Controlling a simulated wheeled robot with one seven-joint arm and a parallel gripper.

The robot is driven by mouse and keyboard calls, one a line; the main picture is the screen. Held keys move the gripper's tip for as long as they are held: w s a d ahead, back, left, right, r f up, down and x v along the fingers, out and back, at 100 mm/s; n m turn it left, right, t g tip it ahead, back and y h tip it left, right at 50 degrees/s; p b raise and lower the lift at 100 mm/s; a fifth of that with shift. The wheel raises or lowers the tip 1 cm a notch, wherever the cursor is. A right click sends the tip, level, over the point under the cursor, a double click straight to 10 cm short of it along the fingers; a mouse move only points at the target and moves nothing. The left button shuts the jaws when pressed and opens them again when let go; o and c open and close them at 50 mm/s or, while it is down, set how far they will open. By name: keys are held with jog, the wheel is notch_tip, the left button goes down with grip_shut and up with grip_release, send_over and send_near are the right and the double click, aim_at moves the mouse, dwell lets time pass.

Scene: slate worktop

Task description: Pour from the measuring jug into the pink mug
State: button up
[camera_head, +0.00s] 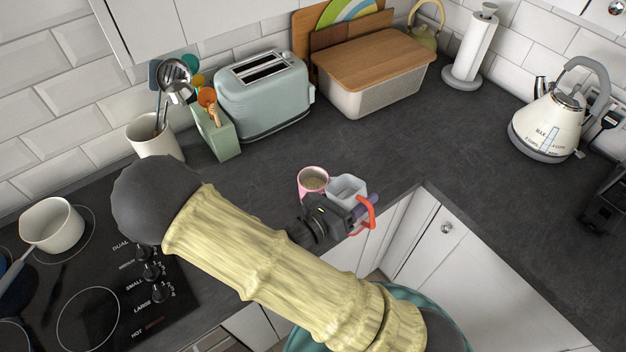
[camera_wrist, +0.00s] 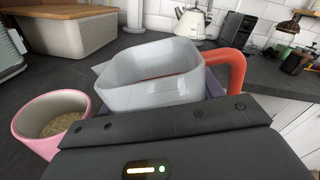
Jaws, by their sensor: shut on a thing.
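The measuring jug (camera_head: 347,187) is pale and see-through with a red handle. My gripper (camera_head: 350,208) is shut on it, near the front edge of the worktop. In the wrist view the jug (camera_wrist: 150,92) is close up, leaning a little to the left, and I see no contents in it. The pink mug (camera_head: 313,183) stands upright on the worktop just left of the jug. In the wrist view the mug (camera_wrist: 52,122) holds a pale brown, grainy filling. Whether jug and mug touch is unclear. My gripper's fingertips are mostly hidden.
A toaster (camera_head: 264,92), a green block of utensils (camera_head: 222,138) and a bread bin (camera_head: 372,88) stand behind. A hob (camera_head: 110,275) with a white pan (camera_head: 52,226) is at the left. A kettle (camera_head: 548,122) stands at the right. The worktop behind the mug is clear.

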jog(key=shift+s+d+f+m+b, duration=0.25)
jog(key=shift+f+m+b, duration=0.2)
jog(key=shift+f+b, duration=0.15)
jog(key=shift+s+d+f+m+b, duration=0.2)
jog(key=shift+s+f+m+b, duration=0.1)
jog(key=shift+f+m+b, duration=0.3)
jog(key=shift+s+d+f+m+b, duration=0.25)
jog(key=shift+f+m+b, duration=0.15)
jog(key=shift+b, duration=0.3)
jog(key=shift+s+d+f+m, duration=0.25)
jog(key=shift+s+f+m, duration=0.2)
jog(key=shift+m, duration=0.1)
jog(key=shift+w, duration=0.1)
